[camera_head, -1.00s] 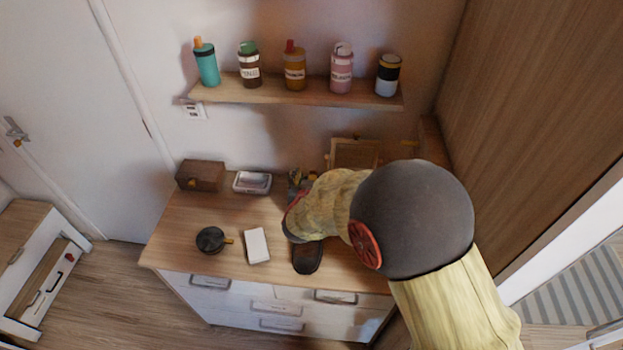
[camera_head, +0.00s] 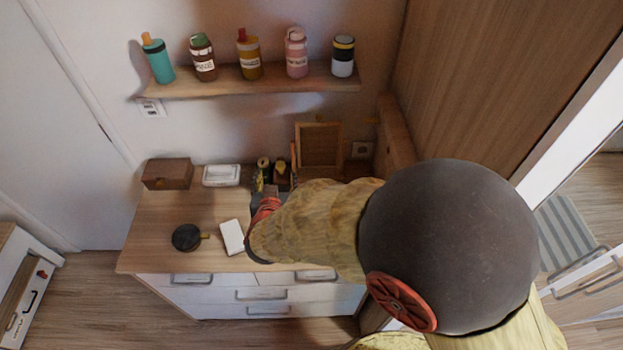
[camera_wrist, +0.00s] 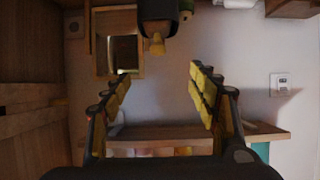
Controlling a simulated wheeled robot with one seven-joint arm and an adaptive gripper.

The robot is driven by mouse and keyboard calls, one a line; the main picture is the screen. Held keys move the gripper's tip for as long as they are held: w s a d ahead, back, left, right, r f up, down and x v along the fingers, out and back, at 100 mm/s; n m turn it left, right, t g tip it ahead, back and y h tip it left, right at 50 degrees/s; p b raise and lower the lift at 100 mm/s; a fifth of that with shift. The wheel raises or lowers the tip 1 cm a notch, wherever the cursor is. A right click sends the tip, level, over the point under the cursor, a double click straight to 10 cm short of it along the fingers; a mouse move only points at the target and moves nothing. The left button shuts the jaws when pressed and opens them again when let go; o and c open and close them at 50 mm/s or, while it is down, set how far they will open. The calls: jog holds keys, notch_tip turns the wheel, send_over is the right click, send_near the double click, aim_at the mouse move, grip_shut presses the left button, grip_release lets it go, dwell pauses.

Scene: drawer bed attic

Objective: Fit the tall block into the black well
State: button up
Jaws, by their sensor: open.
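My gripper (camera_wrist: 160,74) is open and empty, with its two yellow-padded fingers wide apart in the wrist view. In the head view it is mostly hidden behind my own arm, over the back of the dresser. Beyond the fingertips in the wrist view is a dark holder (camera_wrist: 158,12) with a tan piece (camera_wrist: 156,44) at its top; both are apart from the fingers. The dark holder also shows in the head view (camera_head: 281,184). I cannot tell for certain whether these are the black well and the tall block.
A yellow-topped jar (camera_head: 264,163) stands beside the holder, and a wooden frame (camera_head: 320,147) behind. A brown box (camera_head: 167,174), white case (camera_head: 221,175), black round pot (camera_head: 187,238) and white slab (camera_head: 232,237) sit on the dresser (camera_head: 150,225). The bottle shelf (camera_head: 250,83) overhangs the back.

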jog(key=s+d+r+g+y, duration=0.1)
jog(key=d+r+g+y, duration=0.1)
jog(key=d+r, duration=0.35)
jog(key=s+d+r+g+y, duration=0.1)
jog(key=s+d+r+y, duration=0.15)
jog(key=r, duration=0.55)
jog(key=s+d+r+g+h, duration=0.2)
jog(key=s+d+g+h, duration=0.2)
jog(key=s+d, duration=1.6)
jog(key=shift+d+r+m+h, duration=0.35)
jog(key=shift+d+h, duration=0.2)
jog(key=shift+d, duration=0.25)
jog(key=shift+s, duration=0.15)
